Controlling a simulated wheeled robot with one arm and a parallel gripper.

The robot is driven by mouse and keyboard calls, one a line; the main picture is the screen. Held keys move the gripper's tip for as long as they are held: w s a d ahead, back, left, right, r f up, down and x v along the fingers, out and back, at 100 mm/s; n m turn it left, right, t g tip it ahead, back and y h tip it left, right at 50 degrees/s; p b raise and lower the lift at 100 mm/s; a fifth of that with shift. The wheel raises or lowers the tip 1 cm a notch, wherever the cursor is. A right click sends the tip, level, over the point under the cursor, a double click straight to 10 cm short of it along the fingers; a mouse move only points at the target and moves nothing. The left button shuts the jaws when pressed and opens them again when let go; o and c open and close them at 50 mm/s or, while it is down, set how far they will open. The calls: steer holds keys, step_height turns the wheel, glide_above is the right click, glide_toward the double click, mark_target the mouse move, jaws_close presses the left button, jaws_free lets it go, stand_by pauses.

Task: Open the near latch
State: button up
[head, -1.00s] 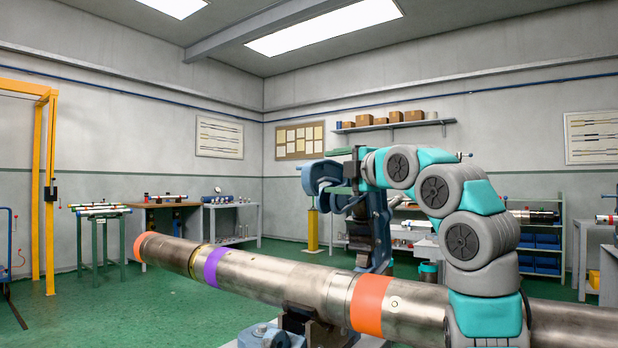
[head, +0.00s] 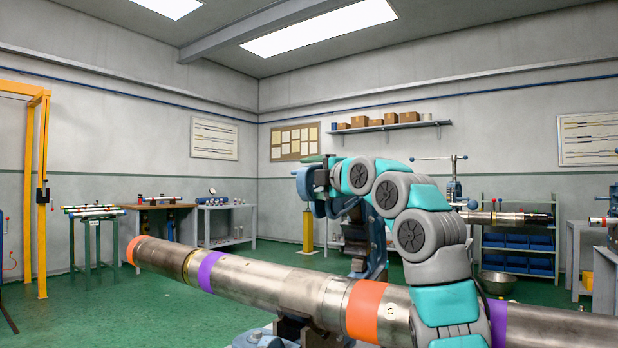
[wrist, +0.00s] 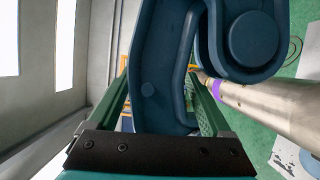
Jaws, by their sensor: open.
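The blue pipe vise (head: 378,235) stands behind the long steel pipe (head: 270,283) in the head view. Its blue upper part (head: 305,182) reaches left at the top, partly covered by my arm. My gripper (head: 320,163) is at that upper part, its green fingers small there. In the wrist view my gripper (wrist: 163,78) is open, with one green finger on each side of a blue curved bar (wrist: 160,85). A round blue boss (wrist: 250,40) is right of the bar. I cannot tell whether the fingers touch the bar, or which piece is the near latch.
The pipe, with orange and purple bands, crosses the foreground below my arm. A second vise (head: 455,185) stands farther back right. Blue-bin shelves (head: 518,240) and a workbench (head: 160,215) are along the walls. Green floor (head: 90,310) is open at left.

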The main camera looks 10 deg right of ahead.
jaws_close()
stand_by(0.8)
